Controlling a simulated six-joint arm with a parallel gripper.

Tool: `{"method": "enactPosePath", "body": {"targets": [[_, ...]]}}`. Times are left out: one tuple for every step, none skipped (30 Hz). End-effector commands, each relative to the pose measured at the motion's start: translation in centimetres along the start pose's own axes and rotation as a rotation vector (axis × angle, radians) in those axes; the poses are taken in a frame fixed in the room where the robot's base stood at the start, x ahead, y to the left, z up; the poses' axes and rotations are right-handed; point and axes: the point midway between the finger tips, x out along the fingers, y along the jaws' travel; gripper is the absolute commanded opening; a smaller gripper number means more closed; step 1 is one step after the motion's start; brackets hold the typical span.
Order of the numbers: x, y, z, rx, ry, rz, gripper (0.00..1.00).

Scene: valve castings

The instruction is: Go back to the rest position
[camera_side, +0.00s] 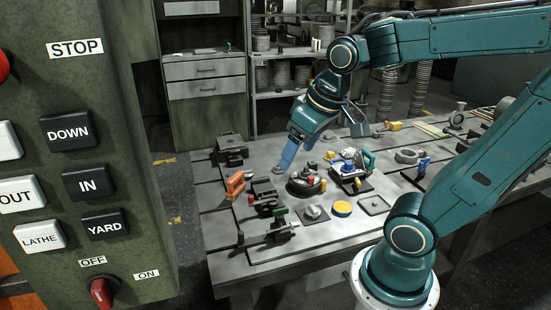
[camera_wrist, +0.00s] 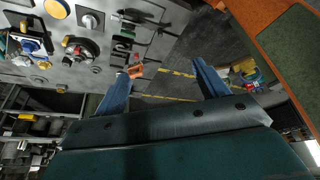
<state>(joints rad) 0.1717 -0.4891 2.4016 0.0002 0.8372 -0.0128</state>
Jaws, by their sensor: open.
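My gripper (camera_side: 289,154) is above the back left part of the grey metal worktable (camera_side: 235,222) in the side view, with its blue fingers pointing down. In the wrist view the two fingers of my gripper (camera_wrist: 160,82) are wide apart with nothing between them. A dark round casting (camera_side: 304,186) with small coloured parts on it sits on the table to the right of and nearer than the fingers. It also shows in the wrist view (camera_wrist: 82,48). A valve assembly (camera_side: 348,170) with blue, white and yellow parts stands right of it.
An orange tool (camera_side: 235,184), a dark vise (camera_side: 231,150), a clamp (camera_side: 281,231) and a yellow disc (camera_side: 342,208) lie on the table. A green control panel (camera_side: 85,150) fills the left foreground. Shelves (camera_side: 290,72) and a drawer cabinet (camera_side: 205,75) stand behind. The table's front is mostly bare.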

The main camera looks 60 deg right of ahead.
Motion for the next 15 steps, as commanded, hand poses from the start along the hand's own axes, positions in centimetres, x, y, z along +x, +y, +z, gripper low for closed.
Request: {"method": "enactPosePath", "body": {"targets": [[-0.6,-0.6,0.7,-0.024,0.019,-0.011,0.73],[-0.9,-1.0,1.1,-0.037,0.028,-0.017,0.73],[-1.3,-1.3,1.6,-0.052,0.038,-0.024,0.73],[-1.6,-1.6,2.0,-0.064,0.046,-0.03,0.73],[-1.8,-1.8,2.4,-0.074,0.053,-0.035,0.73],[-2.1,-2.1,2.9,-0.088,0.063,-0.042,0.73],[-2.3,-2.3,3.2,-0.096,0.07,-0.047,0.73],[-2.4,-2.5,3.5,-0.105,0.075,-0.052,0.73],[-2.6,-2.6,3.9,-0.115,0.081,-0.057,0.73],[-2.7,-2.8,4.1,-0.121,0.085,-0.06,0.73],[-2.9,-2.9,4.3,-0.126,0.09,-0.064,0.73],[-2.9,-3.0,4.6,-0.133,0.093,-0.067,0.73],[-3.0,-3.0,4.7,-0.136,0.096,-0.069,0.73],[-3.0,-3.1,4.8,-0.138,0.098,-0.071,0.73],[-3.1,-3.1,4.9,-0.141,0.099,-0.072,0.73]]}}
